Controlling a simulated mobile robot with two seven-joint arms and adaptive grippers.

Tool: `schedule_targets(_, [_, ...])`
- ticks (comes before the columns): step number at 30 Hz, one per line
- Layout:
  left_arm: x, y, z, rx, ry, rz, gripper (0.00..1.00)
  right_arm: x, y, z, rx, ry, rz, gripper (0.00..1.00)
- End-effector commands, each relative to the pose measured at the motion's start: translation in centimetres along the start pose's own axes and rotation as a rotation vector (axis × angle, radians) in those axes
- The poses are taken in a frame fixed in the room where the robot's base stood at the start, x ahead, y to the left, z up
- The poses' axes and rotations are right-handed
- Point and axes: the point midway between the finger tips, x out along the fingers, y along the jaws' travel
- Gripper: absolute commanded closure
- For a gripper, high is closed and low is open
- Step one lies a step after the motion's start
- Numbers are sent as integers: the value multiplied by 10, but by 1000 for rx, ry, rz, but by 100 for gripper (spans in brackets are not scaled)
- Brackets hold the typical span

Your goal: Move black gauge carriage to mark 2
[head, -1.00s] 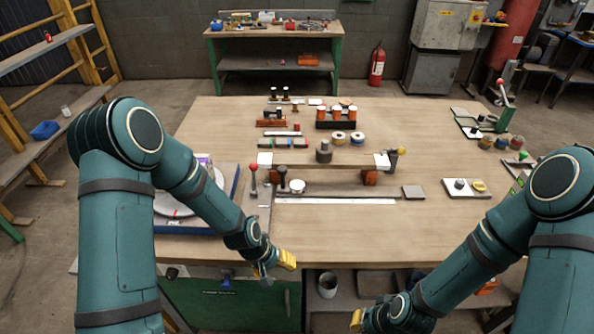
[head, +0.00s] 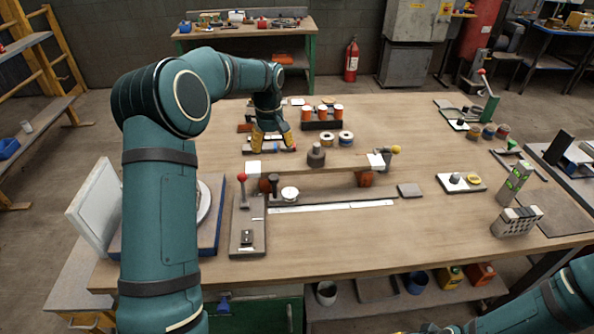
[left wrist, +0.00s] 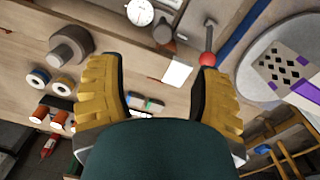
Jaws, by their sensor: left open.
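A long rail with a white scale strip (head: 330,207) lies along the middle of the table. At its left end stand a small black upright piece (head: 273,184), which looks like the gauge carriage, and a round white dial (head: 289,193). The dial also shows at the top of the left wrist view (left wrist: 140,12). The marks are too small to read. My left gripper (head: 273,142) is open and empty, behind the raised beam, above a strip of coloured blocks. These blocks (left wrist: 147,103) show between its fingers in the left wrist view. My right gripper is out of view.
A raised wooden beam (head: 320,165) with white end blocks stands behind the rail. A red-knobbed lever (head: 242,178) rises at the left. Spools (head: 345,138) sit at the back. The table front is clear.

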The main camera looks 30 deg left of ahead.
Motion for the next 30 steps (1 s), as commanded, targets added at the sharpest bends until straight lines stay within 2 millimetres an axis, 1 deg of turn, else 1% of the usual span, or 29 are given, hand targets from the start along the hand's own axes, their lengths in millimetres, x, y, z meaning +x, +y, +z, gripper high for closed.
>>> schedule_targets(1, [-8,-5,-4,-20,4,-10,35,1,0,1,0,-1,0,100])
schedule_targets(3, [-12,-9,-7,-34,4,-19,35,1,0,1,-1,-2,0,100])
schedule_targets(5, [-11,-10,-7,-39,3,-23,35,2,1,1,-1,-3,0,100])
schedule_targets(7, [-4,-10,-7,-39,2,-23,35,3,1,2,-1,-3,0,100])
schedule_targets(11, [17,-11,-7,-39,0,-22,35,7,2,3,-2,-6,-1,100])
schedule_targets(21, [84,-11,-6,-36,-1,-22,35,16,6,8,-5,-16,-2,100])
schedule_targets(25, [104,-12,-7,-37,1,-22,35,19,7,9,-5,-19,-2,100])
schedule_targets(30, [119,-12,-6,-35,1,-21,35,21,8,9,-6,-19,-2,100])
